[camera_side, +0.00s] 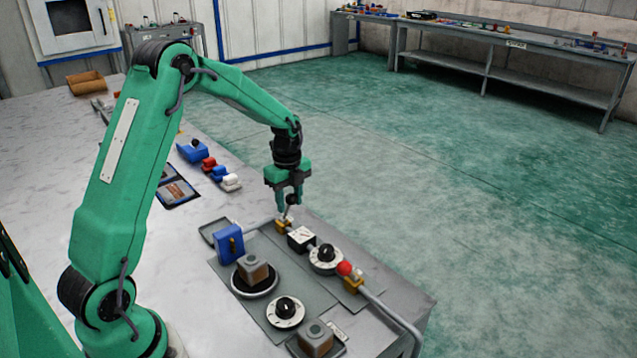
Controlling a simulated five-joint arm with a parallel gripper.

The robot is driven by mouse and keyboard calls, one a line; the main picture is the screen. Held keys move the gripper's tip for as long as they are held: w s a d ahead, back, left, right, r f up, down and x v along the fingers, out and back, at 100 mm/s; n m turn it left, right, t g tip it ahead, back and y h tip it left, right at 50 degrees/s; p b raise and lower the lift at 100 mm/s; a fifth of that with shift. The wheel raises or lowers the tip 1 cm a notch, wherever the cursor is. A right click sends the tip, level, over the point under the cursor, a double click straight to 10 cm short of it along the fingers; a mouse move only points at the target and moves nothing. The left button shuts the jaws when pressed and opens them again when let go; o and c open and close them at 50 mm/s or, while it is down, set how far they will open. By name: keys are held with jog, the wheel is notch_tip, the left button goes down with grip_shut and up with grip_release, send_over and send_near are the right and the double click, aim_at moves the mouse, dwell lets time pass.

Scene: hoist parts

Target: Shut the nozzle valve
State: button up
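My gripper (289,206) points down at the back end of a pipe line on the bench. A black ball knob (291,199) on a short lever shows between its fingers. I cannot tell whether the fingers touch or grip it. The lever rises from a small brass valve (284,226). A second brass valve (353,285) with a red ball knob (344,268) sits farther along the line, near a grey hose (390,313). I cannot tell from the picture which of the two is the nozzle valve. The fingers partly hide the black-knobbed lever.
Small blue, red and white parts (208,164) lie farther back. The bench's right edge is close.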

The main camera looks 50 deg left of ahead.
jog(key=shift+s+r, duration=0.15)
jog(key=shift+s, duration=0.5)
jog(key=shift+s+r, duration=0.2)
jog(key=shift+s, duration=0.5)
jog(key=shift+s, duration=0.25)
jog(key=shift+s+f, duration=0.15)
jog(key=shift+s, duration=0.3)
jog(key=shift+s+f, duration=0.1)
jog(key=shift+s, duration=0.35)
jog(key=shift+o, duration=0.6)
